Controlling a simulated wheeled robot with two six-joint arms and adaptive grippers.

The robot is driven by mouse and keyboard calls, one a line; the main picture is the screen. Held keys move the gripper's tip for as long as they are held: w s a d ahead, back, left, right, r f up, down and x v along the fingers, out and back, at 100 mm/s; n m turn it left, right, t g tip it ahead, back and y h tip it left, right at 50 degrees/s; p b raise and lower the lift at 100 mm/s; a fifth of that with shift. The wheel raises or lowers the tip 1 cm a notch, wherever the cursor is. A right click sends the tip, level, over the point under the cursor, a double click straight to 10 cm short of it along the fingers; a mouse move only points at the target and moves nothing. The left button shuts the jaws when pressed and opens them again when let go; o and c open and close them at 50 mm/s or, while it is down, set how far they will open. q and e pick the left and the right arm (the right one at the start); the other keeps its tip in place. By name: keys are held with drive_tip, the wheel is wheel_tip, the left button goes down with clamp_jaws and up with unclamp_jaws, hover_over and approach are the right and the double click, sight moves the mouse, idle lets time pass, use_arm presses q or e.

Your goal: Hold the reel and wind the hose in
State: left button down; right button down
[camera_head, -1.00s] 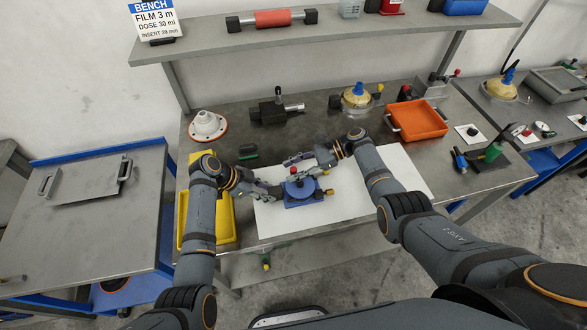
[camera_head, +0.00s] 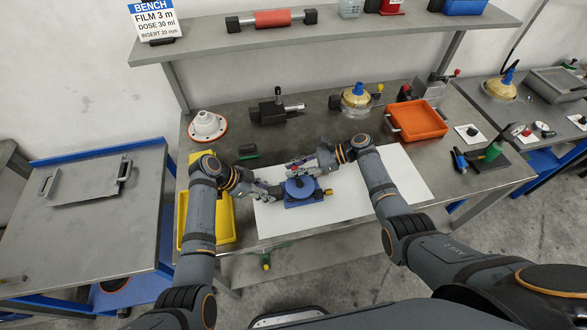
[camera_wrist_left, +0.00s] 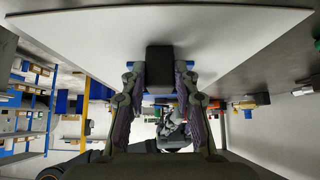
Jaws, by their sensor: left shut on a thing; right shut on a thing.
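The blue reel (camera_head: 300,190) sits on the white sheet (camera_head: 405,180) at the middle of the bench, with a yellow fitting (camera_head: 328,191) at its right side. My left gripper (camera_head: 275,191) is at the reel's left side, shut on its dark block-shaped grip. The dark grip (camera_wrist_left: 160,62) shows between both fingers in the left wrist view. The hose cannot be made out.
A yellow bin (camera_head: 222,238) stands left of the sheet, partly behind my left arm. An orange tray (camera_head: 418,120), a white cone-shaped part (camera_head: 207,125) and a dark clamp-like device (camera_head: 275,108) stand further back. The right part of the sheet is clear.

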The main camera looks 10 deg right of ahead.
drive_tip(key=shift+d+m+t+h, duration=0.2)
drive_tip(key=shift+d+m+t, duration=0.15)
drive_tip(key=shift+m+t, duration=0.45)
drive_tip(key=shift+d+m+t+h, duration=0.2)
drive_tip(key=shift+d+m+t, duration=0.1)
drive_tip(key=shift+m+t, duration=0.5)
drive_tip(key=c, duration=1.2)
unclamp_jaws()
drive_tip(key=v, duration=1.2)
drive_tip(key=shift+s, duration=0.1)
use_arm(q)
drive_tip(key=c, duration=0.9)
unclamp_jaws()
drive_tip(key=shift+c, duration=0.2)
use_arm(e)
drive_tip(key=shift+f, duration=0.1)
